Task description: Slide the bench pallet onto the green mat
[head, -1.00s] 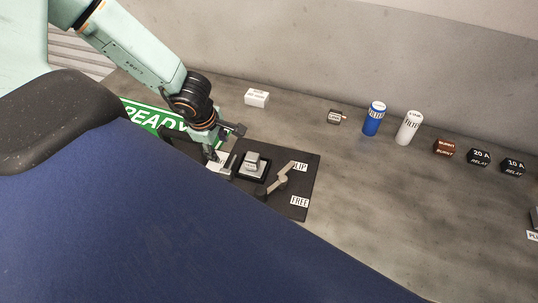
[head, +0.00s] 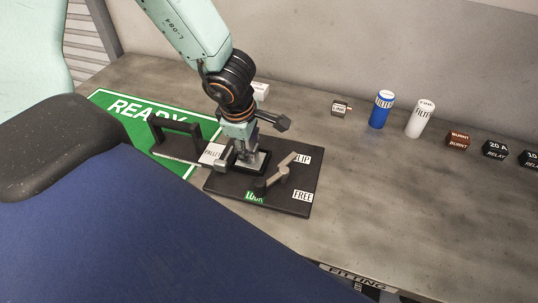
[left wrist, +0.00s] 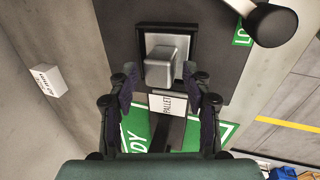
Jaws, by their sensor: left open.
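The bench pallet is a black plate (head: 225,185) with a "PALLET" label (head: 212,153) and a dark bar handle (head: 176,127) at its left, over the green mat. The green "READY" mat (head: 115,104) lies flat on the bench. A grey block (left wrist: 165,62) sits in a dark square socket on the plate. My left gripper (head: 245,156) is open, down at the block and hiding most of it. In the left wrist view its fingers (left wrist: 160,82) stand apart on either side, near the block and label. My right gripper is not in view.
A grey lever (head: 281,173) sits on the plate among "LOCK", "FREE" and "LIP" labels. A blue cylinder (head: 381,109), a white cylinder (head: 420,118), a brown block (head: 458,141) and black relays (head: 495,149) line the back. Bench right of the plate is clear.

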